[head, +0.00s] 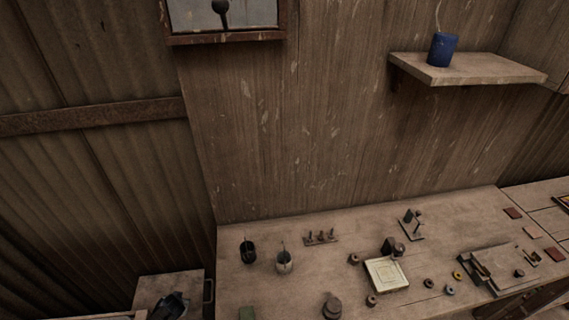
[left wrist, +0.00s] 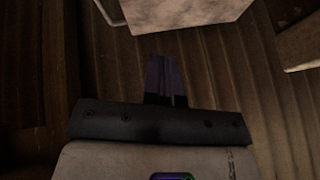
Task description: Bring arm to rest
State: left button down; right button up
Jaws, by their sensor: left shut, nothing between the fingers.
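My left gripper (left wrist: 166,68) shows in the left wrist view with its two dark fingers together and nothing between them. It hangs over dark floorboards, apart from a pale box-like surface (left wrist: 190,12) at the top of that view. In the head view a dark shape (head: 172,306) at the bottom edge, in front of the small side cabinet, may be part of my left arm or gripper; I cannot tell. My right gripper is in neither view.
The wooden workbench (head: 300,245) carries a square pale tile (head: 386,274), two dark pots, a small peg rack (head: 320,238) and a press-like fixture (head: 500,268). A wall shelf (head: 470,69) holds a blue cup (head: 442,49). The side cabinet (head: 150,288) stands left of the bench.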

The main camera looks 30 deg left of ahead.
pick_arm(q)
jog(key=a+r+y, duration=0.1)
jog(key=a+r, duration=0.4)
jog(key=a, duration=0.4)
jog(key=w+d+r+m+h, duration=0.1)
jog(key=d+r+m, duration=0.3)
jog(key=d, duration=0.6)
jog(key=d+r+m, duration=0.3)
jog(key=d+r, duration=0.3)
jog(key=d, duration=0.3)
jog(key=s+d+r+m+h, duration=0.1)
jog(key=s+d+r+m, duration=0.1)
jog(key=s+d+r, duration=0.5)
jog(key=s+d+r+m+h, duration=0.1)
jog(key=s+d+r+m, duration=0.2)
jog(key=d+r, duration=0.65)
jog(key=s+d+f+n+h, duration=0.1)
jog(key=d+f+n+h, duration=0.25)
jog(key=d, duration=0.85)
notch_tip(320, 180, up, 18)
jog(key=p, duration=1.7)
jog(key=shift+a, duration=0.35)
jog(key=shift+r+n, duration=0.1)
jog(key=shift+n, duration=0.15)
